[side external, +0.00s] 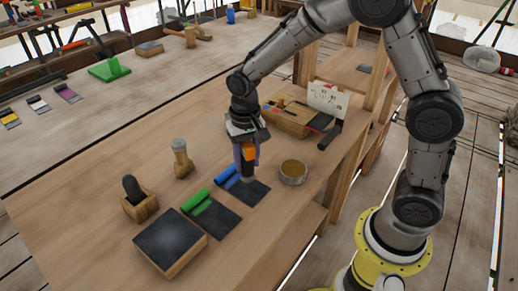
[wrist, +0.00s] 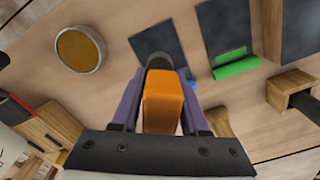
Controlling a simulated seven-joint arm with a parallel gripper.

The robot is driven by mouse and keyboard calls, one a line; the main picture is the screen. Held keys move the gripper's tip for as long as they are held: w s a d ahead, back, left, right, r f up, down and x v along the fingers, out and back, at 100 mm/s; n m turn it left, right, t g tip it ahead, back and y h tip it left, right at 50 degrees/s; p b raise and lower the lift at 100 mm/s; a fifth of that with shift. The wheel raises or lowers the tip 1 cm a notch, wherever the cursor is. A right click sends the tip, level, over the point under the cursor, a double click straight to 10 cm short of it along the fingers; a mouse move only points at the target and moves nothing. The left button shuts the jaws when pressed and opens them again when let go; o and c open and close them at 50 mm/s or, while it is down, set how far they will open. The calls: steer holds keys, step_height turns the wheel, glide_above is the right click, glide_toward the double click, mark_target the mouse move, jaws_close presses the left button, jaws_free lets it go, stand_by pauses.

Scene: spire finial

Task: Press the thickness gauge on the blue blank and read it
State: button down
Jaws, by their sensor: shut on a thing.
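My gripper (side external: 246,150) has purple fingers, shut on an orange thickness gauge (side external: 250,153) with a grey lower end. The wrist view shows the gauge (wrist: 163,100) between both fingers, with a dark rounded end beyond it. The blue blank is a dark square sheet (side external: 255,194) with a blue strip (side external: 226,173) at its far-left edge; the sheet also shows in the wrist view (wrist: 150,38). The gauge's lower end is over the sheet, near the blue strip. I cannot tell if it touches. No reading is visible.
A dark sheet with a green strip (side external: 196,203) lies left of the blue blank, then a dark-topped block (side external: 170,244). A round tin (side external: 293,172) stands close on the right. A wooden box (side external: 287,120) is behind.

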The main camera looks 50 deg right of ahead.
mark_target(248, 172)
steer(key=shift+s+f, duration=0.1)
steer(key=shift+f, duration=2.05)
steer(key=shift+c, duration=1.7)
jaws_free()
